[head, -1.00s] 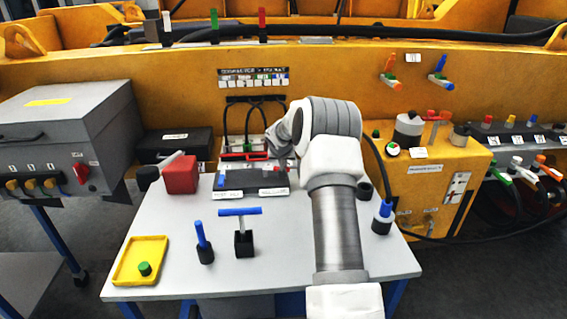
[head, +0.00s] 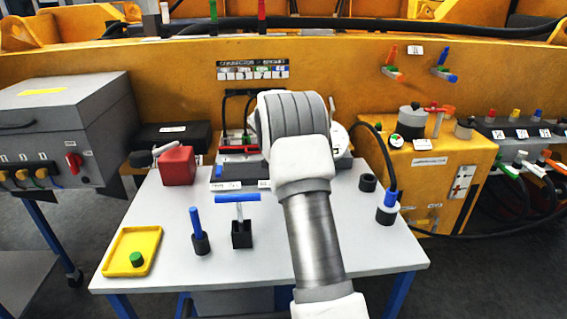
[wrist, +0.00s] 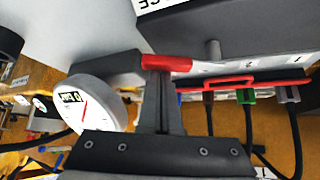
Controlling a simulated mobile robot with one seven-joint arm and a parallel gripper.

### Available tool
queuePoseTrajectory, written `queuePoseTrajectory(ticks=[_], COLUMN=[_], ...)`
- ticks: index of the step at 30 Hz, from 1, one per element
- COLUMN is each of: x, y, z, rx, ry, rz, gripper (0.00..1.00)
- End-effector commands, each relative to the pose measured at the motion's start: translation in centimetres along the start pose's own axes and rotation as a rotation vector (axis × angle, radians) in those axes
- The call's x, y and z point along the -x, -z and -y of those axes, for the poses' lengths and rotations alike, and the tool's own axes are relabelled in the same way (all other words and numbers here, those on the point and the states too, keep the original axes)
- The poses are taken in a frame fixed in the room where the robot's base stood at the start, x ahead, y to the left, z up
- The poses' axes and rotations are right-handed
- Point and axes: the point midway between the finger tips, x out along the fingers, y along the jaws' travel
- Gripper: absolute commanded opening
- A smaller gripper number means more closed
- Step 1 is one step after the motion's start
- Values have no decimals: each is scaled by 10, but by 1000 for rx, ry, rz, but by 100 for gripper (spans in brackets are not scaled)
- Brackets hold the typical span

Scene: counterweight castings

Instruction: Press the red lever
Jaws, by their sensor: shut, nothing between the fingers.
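A red grip (wrist: 177,63) on a lever shows in the wrist view, joined to a dark piece at its left. It lies across the tips of my gripper (wrist: 160,72). The gripper is shut with nothing between its fingers. The tips overlap the red grip in the picture; I cannot tell whether they touch it. A dark grey body (wrist: 235,35) is just beyond. A white round gauge (wrist: 85,103) is at the left. In the head view, my arm hides the gripper and the red grip, over the dark grey unit (head: 238,170) at the table's back.
A red block with a grey handle (head: 178,166), a blue T-handle (head: 238,199), a blue peg (head: 196,222) and a yellow tray (head: 154,248) stand on the white table (head: 200,270). A yellow box (head: 440,180) stands right. Cables hang at the back around a red frame (wrist: 215,84).

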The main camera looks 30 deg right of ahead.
Motion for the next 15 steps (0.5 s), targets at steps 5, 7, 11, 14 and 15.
queuePoseTrajectory(ticks=[5, 7, 11, 14, 15], x=[3, 6, 13, 18, 20], y=[-13, -15, -19, -22, -23], z=[3, 3, 4, 5, 6], rx=[-120, -173, -270, -344, -373], ry=[-98, -141, -219, -280, -303], rz=[-1, -1, 0, 0, 0], gripper=[0, 0, 0, 0, 0])
